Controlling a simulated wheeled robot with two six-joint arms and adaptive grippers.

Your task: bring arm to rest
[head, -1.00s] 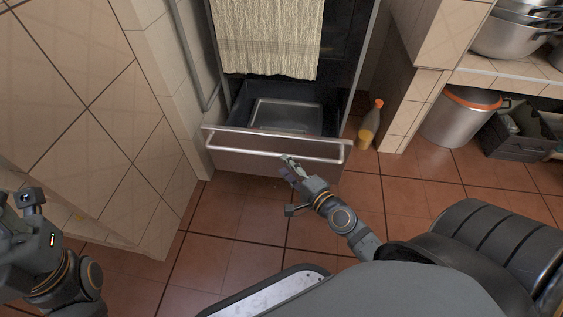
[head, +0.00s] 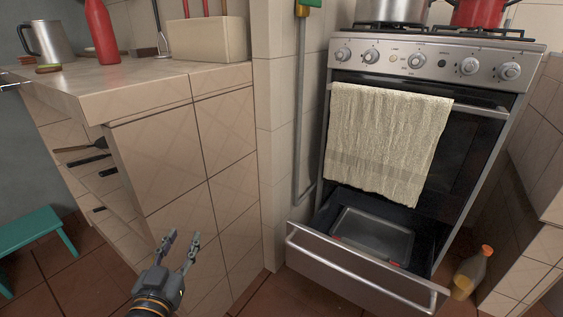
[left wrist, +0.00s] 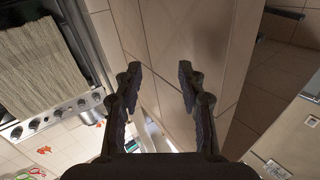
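My left gripper (head: 182,240) is at the lower left of the head view, in front of the tiled side of the counter. Its two fingers are apart with nothing between them. The left wrist view also shows the fingers (left wrist: 160,68) spread and empty, with tiled surface beyond them. My right gripper is outside both current views.
The oven drawer (head: 365,275) stands pulled out with a metal tray (head: 372,238) inside. A towel (head: 385,140) hangs on the oven door. A bottle (head: 470,272) stands right of the drawer. A teal stool (head: 35,235) is at far left. The counter (head: 140,85) holds a red bottle (head: 101,35).

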